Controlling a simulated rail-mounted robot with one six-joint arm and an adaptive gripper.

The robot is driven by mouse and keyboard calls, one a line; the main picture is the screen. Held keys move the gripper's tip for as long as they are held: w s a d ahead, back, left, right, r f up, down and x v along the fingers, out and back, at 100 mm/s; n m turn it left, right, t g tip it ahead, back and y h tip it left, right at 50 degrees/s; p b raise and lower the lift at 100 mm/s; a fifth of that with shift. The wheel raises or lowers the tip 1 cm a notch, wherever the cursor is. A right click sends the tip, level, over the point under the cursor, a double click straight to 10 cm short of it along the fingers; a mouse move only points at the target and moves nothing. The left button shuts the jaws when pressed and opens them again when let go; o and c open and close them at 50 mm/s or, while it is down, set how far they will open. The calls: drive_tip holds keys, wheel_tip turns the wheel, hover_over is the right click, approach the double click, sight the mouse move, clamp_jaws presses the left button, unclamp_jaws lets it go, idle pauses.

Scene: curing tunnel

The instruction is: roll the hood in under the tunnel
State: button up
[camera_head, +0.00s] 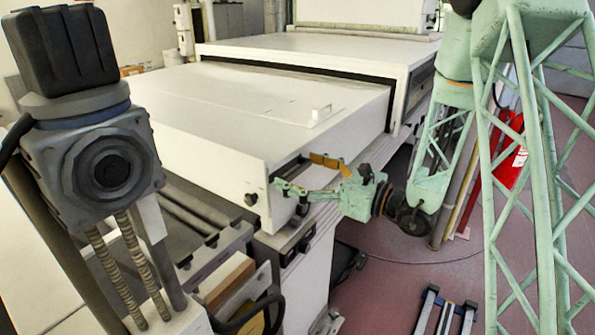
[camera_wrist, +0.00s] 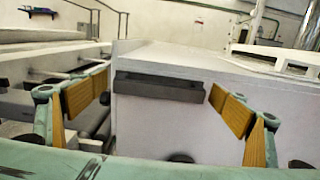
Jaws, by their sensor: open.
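The hood (camera_head: 235,100) is a long, low white cover with a flat top. Its far end meets the dark opening of the tunnel (camera_head: 310,50), a slightly taller white housing at the back; I cannot tell how far it reaches in. My gripper (camera_head: 306,174) is at the hood's near end, open. In the wrist view my gripper (camera_wrist: 160,90) has its orange-padded fingers spread left and right of a dark grey bar (camera_wrist: 158,86) on the hood's white end face (camera_wrist: 150,125). The bar lies between the fingers with gaps on both sides. The hood also shows its top there.
A bench frame with rails (camera_head: 200,225) lies in front of the hood. A red object (camera_head: 508,150) stands at right behind green lattice. The reddish floor (camera_head: 385,275) is partly clear.

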drive_tip(key=c, duration=1.2)
drive_tip(key=shift+o, duration=0.2)
drive_tip(key=shift+w+d, duration=0.1)
